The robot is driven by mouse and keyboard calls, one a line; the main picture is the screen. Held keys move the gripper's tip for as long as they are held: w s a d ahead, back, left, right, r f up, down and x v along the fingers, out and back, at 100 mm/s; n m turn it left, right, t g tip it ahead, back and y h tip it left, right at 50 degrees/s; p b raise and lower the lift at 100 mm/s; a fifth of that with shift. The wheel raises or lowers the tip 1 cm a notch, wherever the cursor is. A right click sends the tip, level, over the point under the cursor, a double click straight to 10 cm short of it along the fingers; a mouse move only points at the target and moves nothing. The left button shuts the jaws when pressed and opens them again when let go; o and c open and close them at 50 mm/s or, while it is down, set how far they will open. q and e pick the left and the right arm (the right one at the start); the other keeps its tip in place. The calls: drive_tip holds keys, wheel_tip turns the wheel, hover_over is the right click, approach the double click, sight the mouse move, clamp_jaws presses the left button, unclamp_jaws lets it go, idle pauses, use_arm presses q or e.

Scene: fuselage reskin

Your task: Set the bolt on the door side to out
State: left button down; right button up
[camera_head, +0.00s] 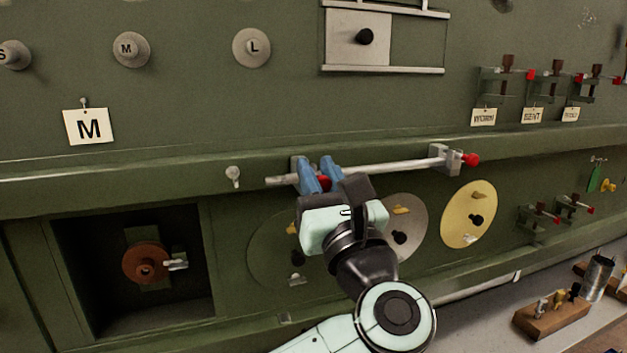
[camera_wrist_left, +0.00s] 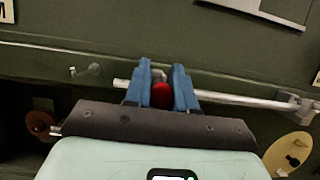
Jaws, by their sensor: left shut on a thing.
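The bolt is a long grey rod (camera_head: 385,166) lying along the green ledge, running left to right. At its right end is a grey bracket (camera_head: 446,158) with a red knob (camera_head: 471,160) beside it. My left gripper (camera_head: 319,177) is at the rod's left part, its blue fingers shut on a red knob (camera_wrist_left: 161,95), which shows between the fingers in the left wrist view. The rod's left end sticks out past the fingers. The fingers hide part of the rod and whatever bracket is behind them. My right gripper is not in view.
Round plates, including a yellow disc (camera_head: 468,214), sit on the wall below the ledge. An open recess (camera_head: 135,270) with a brown wheel is at lower left. Small latches with labels, such as a white tag (camera_head: 484,117), are at right. A wooden block (camera_head: 551,315) stands on the bench.

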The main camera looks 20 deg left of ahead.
use_arm(q)
drive_tip(key=shift+s+d+f, duration=0.1)
drive_tip(key=shift+s+d, duration=0.2)
drive_tip(key=shift+s, duration=0.05)
drive_tip(key=shift+w, duration=0.1)
drive_tip(key=c, duration=1.2)
unclamp_jaws()
drive_tip(key=shift+a, duration=0.1)
drive_tip(key=shift+o, duration=1.3)
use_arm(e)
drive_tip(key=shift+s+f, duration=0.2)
